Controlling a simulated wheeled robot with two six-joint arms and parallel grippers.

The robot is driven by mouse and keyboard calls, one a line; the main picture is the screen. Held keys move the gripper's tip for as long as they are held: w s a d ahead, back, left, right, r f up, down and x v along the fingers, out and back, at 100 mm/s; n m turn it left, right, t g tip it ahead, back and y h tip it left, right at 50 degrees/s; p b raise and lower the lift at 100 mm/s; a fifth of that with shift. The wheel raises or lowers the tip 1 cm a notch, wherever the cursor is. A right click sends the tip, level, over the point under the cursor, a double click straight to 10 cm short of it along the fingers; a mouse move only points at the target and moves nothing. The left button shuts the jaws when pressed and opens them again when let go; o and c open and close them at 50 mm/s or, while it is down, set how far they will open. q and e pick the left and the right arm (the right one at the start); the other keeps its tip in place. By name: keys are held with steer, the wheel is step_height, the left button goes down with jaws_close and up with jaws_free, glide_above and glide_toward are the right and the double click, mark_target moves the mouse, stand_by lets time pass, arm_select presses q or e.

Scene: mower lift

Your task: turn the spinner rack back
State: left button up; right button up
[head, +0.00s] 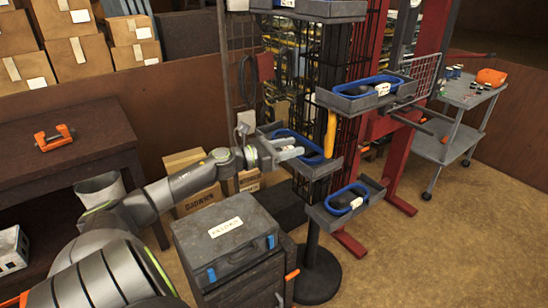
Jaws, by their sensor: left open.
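The spinner rack (312,238) stands in the middle on a round black base, with a dark wire-grid column. Grey trays with blue bins stick out from it at several heights and sides. My left gripper (298,150) is open beside the middle-left tray (322,168), at about its height. The fingers overlap this tray's blue bin in the picture; I cannot tell whether they touch. A yellow-orange upright handle (330,134) stands at that tray's right end. My right gripper is out of view.
A dark cabinet with a grey case (228,232) on top stands below my left forearm. A red lift post (415,90) is close behind the rack at right. A grey wheeled cart (455,125) stands further right. Open floor lies at front right.

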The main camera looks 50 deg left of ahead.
arm_select(q)
steer(key=shift+b+v, duration=0.35)
steer(key=shift+v, duration=1.95)
steer(key=shift+a, duration=0.1)
